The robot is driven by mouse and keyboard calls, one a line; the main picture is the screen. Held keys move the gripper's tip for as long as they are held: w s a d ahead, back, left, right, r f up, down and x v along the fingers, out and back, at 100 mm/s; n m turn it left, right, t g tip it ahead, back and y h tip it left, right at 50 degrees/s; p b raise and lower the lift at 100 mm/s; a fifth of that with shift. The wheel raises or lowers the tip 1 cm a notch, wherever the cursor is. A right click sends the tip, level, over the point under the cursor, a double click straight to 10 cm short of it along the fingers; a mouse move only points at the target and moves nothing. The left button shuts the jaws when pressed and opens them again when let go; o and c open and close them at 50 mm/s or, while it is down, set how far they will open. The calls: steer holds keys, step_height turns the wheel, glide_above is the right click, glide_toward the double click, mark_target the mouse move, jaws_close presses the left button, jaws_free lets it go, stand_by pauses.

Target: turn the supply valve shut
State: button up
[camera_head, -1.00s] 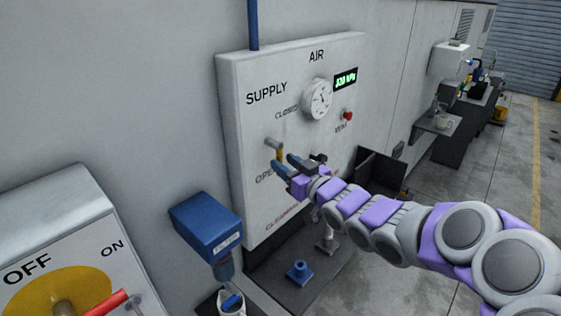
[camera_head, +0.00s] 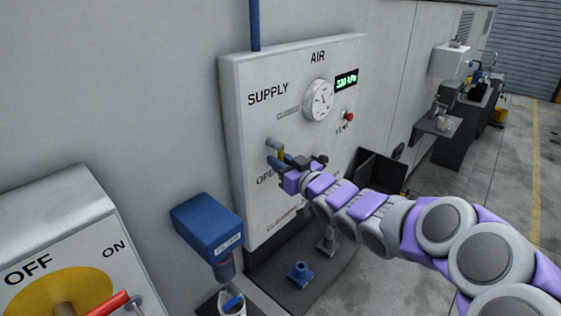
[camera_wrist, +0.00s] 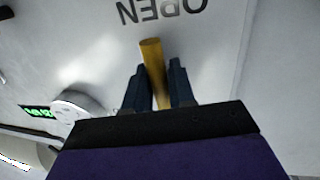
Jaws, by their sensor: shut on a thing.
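The supply valve (camera_head: 274,143) sticks out of the white air panel below the word SUPPLY. Its yellow handle points down towards OPEN. My gripper (camera_head: 281,161) is at the lower part of this handle. In the wrist view, the yellow handle (camera_wrist: 151,55) runs between the two dark fingers of my gripper (camera_wrist: 158,82), and its tip sticks out past them towards the OPEN lettering. The fingers are shut on the handle, though a thin gap seems to show beside one finger. The lower end of the handle is partly hidden by the gripper in the head view.
The panel (camera_head: 240,110) also bears a round gauge (camera_head: 318,99), a lit pressure display (camera_head: 346,81) and a red vent button (camera_head: 348,117). A blue filter (camera_head: 207,226) hangs left of the panel. An OFF/ON switch box (camera_head: 60,240) stands at lower left. Open floor lies right.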

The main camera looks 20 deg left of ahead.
jaws_close()
